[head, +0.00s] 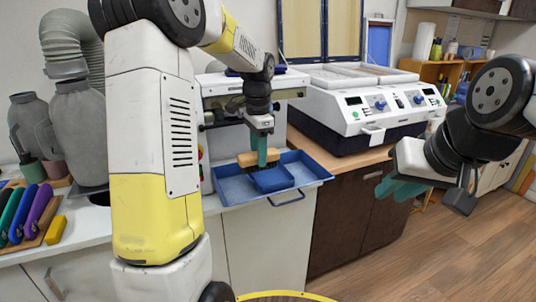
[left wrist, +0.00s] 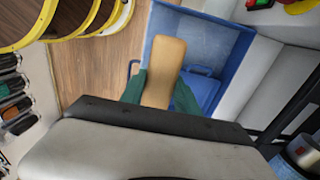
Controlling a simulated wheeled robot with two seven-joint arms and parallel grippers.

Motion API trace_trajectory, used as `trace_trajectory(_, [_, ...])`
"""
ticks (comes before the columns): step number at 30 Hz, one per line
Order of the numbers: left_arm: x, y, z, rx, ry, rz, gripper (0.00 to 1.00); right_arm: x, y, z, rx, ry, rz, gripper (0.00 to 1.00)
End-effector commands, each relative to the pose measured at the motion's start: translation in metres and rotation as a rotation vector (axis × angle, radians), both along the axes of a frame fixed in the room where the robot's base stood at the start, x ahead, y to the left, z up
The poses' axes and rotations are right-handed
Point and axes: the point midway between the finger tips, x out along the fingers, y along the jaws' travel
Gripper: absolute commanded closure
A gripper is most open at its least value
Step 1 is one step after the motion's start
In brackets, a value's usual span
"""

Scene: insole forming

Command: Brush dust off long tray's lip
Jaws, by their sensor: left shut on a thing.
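The long blue tray (head: 234,190) juts out from the front of the white machine, with a bar handle (head: 288,198) on its front side; it also shows in the left wrist view (left wrist: 215,45). My left gripper (head: 262,158) points down over the tray, its green fingers shut on a tan wooden brush (head: 247,158). In the left wrist view the brush (left wrist: 163,70) lies between the fingers; its bristles are hidden. A smaller blue pan-like piece (head: 273,181) sits in the tray below the gripper. My right gripper (head: 398,187) hangs empty at the right, away from the tray; its finger gap is unclear.
A white machine with dials (head: 365,110) stands right of the tray on a brown cabinet (head: 350,205). Colored-handled tools (head: 28,212) and grey canisters (head: 80,130) are on the left counter. Open wooden floor (head: 440,250) lies at the right.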

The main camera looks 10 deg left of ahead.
Motion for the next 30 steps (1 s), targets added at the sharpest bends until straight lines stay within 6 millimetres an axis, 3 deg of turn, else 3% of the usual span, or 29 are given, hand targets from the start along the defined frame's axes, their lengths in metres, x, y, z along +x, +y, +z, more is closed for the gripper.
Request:
trace_trajectory(18, [-0.001, 0.000, -0.066, 0.001, 0.002, 0.000, 1.00, 0.000, 0.000, 0.000, 0.000, 0.000, 0.000, 0.76])
trace_trajectory(30, [0.000, 0.000, -0.075, 0.000, 0.000, 0.000, 1.00, 0.000, 0.000, 0.000, 0.000, 0.000, 0.000, 0.76])
